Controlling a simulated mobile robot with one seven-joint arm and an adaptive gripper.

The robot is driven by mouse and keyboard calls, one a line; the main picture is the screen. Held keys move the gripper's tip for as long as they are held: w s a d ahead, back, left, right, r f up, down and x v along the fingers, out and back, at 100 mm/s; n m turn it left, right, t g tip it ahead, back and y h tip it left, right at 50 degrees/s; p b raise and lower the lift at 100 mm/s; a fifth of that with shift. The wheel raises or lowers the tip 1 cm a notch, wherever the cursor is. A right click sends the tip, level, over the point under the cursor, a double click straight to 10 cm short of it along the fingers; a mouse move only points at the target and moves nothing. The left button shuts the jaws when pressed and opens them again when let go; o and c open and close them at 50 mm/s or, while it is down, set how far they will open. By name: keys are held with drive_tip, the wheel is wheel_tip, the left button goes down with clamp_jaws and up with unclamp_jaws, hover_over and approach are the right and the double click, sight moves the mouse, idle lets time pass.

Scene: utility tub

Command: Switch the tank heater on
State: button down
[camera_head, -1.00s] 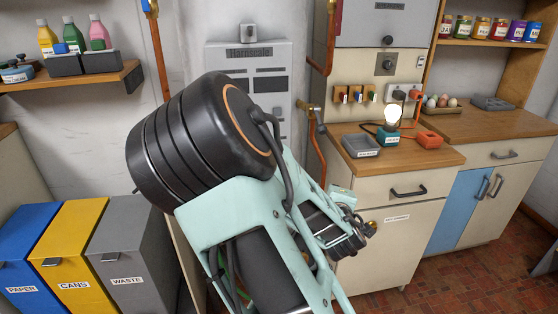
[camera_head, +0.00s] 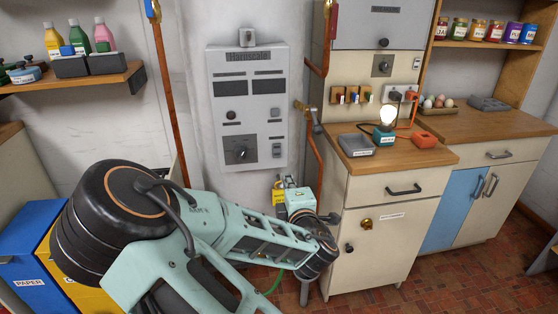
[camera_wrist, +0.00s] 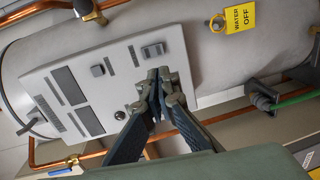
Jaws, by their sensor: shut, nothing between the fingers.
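The tank's grey control panel (camera_head: 213,120) hangs on the white tank at the back. It has two dark windows, a small round black part (camera_head: 231,115), a small switch (camera_head: 275,113), a large dial (camera_head: 241,150) and a rocker switch (camera_head: 277,150). I cannot read their labels or positions. The wrist view shows the panel (camera_wrist: 195,88) turned sideways, with the rocker (camera_wrist: 153,50) and small switch (camera_wrist: 97,70) uncovered. My gripper (camera_wrist: 159,75) is shut and empty in front of the panel, just below the rocker there, and hides the dial area. I see no contact.
A yellow "WATER OFF" tag (camera_wrist: 240,18) hangs by the tank. Copper pipes (camera_head: 313,160) run beside the panel, and a green hose (camera_wrist: 298,97) lies to the right. A cabinet (camera_head: 375,240) with a lit lamp (camera_head: 388,117) on its counter stands right of my arm.

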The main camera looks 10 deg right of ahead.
sight(277, 156)
drive_tip(key=w, duration=0.4)
drive_tip(key=w+f, duration=0.1)
drive_tip(key=w, duration=0.4)
drive_tip(key=w+b, duration=0.1)
drive_tip(key=w, duration=0.3)
drive_tip(key=shift+w+f, duration=0.3)
drive_tip(key=shift+f+b, duration=0.15)
drive_tip(key=shift+b, duration=0.2)
drive_tip(key=shift+w+f+b, duration=0.1)
drive_tip(key=shift+f+b, duration=0.1)
drive_tip(key=shift+b, duration=0.35)
drive_tip(key=shift+w+f+t+b, duration=0.25)
drive_tip(key=shift+t+b, duration=0.15)
drive_tip(key=shift+b, duration=0.7)
drive_tip(key=shift+r+p, duration=0.45)
drive_tip(key=shift+s+f, duration=0.1)
drive_tip(key=shift+s, duration=0.05)
